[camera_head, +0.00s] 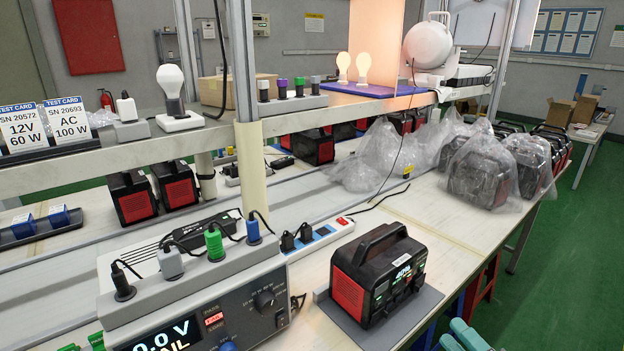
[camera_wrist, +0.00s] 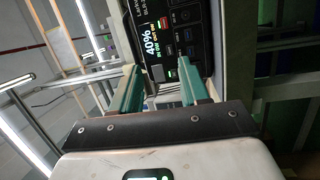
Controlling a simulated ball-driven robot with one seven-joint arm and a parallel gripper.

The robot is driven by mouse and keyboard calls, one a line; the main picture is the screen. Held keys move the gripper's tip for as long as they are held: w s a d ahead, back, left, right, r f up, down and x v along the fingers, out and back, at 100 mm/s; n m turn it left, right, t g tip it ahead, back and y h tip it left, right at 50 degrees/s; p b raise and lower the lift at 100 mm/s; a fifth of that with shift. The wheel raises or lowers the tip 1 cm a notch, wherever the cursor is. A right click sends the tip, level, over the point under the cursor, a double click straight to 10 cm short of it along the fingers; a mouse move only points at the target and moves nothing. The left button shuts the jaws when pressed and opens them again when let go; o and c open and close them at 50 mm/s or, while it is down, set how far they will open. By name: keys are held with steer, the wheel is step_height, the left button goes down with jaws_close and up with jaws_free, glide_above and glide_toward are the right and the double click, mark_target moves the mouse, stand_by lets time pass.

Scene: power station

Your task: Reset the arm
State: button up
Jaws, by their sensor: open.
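My gripper (camera_head: 462,336) shows at the bottom edge of the head view, its teal fingers low and to the right of a red and black power station (camera_head: 378,272). In the wrist view my gripper (camera_wrist: 160,80) has its two teal fingers spread apart with nothing between them. The power station (camera_wrist: 165,40) shows beyond the fingertips, its lit screen reading 40%. It stands upright on a grey pad (camera_head: 408,320) near the bench's front edge. The fingers look apart from it. Most of my arm is out of view.
A tester (camera_head: 205,300) with colored plugs stands left of the power station, and a power strip (camera_head: 318,236) lies behind it. A shelf (camera_head: 75,158) runs above the bench. Bagged units (camera_head: 480,175) stand at the right end. The green floor (camera_head: 565,260) at right is clear.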

steer(key=s+d+r+m+t+h+p, duration=0.1)
steer(key=s+d+r+m+h+p, duration=0.2)
steer(key=d+m+h, duration=0.75)
steer(key=s+d+f+m+g+h, duration=0.2)
steer(key=s+f+m+g+h, duration=0.25)
steer(key=s+m+g, duration=0.35)
steer(key=s+a+f+m+g+y+p, duration=0.1)
steer(key=s+a+f+g+y, duration=0.2)
steer(key=s+a, duration=0.4)
steer(key=s+a+f+m+g+y+p, duration=0.1)
steer(key=s+a+f+g+y, duration=0.3)
steer(key=s, duration=0.9)
steer(key=a+f+m+g, duration=0.1)
steer(key=a+g, duration=0.1)
steer(key=a, duration=0.1)
steer(key=shift+s+g+y+p, duration=0.3)
steer(key=shift+g+p, duration=0.1)
steer(key=shift+a+m, duration=0.1)
steer(key=shift+m, duration=0.15)
